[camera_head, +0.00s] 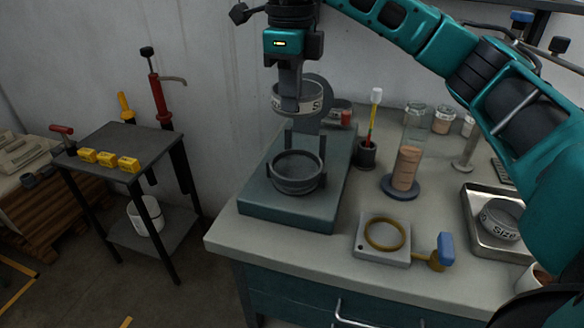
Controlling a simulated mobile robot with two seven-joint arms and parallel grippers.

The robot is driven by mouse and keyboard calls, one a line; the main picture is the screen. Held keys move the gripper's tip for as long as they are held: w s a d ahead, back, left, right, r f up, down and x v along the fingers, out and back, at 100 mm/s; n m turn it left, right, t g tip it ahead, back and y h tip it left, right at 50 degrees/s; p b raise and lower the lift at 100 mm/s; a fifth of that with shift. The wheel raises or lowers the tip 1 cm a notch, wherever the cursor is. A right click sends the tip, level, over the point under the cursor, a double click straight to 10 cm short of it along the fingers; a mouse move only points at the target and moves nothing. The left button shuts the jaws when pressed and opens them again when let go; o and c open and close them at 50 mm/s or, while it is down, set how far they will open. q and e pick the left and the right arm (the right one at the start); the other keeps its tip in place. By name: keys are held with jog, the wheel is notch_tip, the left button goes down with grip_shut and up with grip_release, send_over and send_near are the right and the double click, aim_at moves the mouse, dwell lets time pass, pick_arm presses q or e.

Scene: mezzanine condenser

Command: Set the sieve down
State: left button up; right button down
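A round grey sieve (291,104) with a white size label hangs level from my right gripper (290,86). The gripper points straight down, its fingers seen edge-on at the sieve's rim, and looks shut on it. The sieve is above a teal shaker base (275,213), apart from it. On that base a dark round pan (297,181) sits between upright posts. A second labelled sieve (497,222) rests in a metal tray (482,241) at the right. My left gripper is not in view.
A toothbrush-like brush in a dark cup (366,154), a glass cylinder (404,168) and jars stand right of the shaker. A plate with a yellow ring (383,251) lies in front. A dark side table (135,146) stands left, across a gap. Bare counter shows along the front edge.

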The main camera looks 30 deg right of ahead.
notch_tip(320, 180, down, 8)
jog(key=shift+f, duration=2.75)
jog(key=shift+f, duration=0.1)
jog(key=c, duration=1.4)
grip_release()
jog(key=shift+o, duration=0.2)
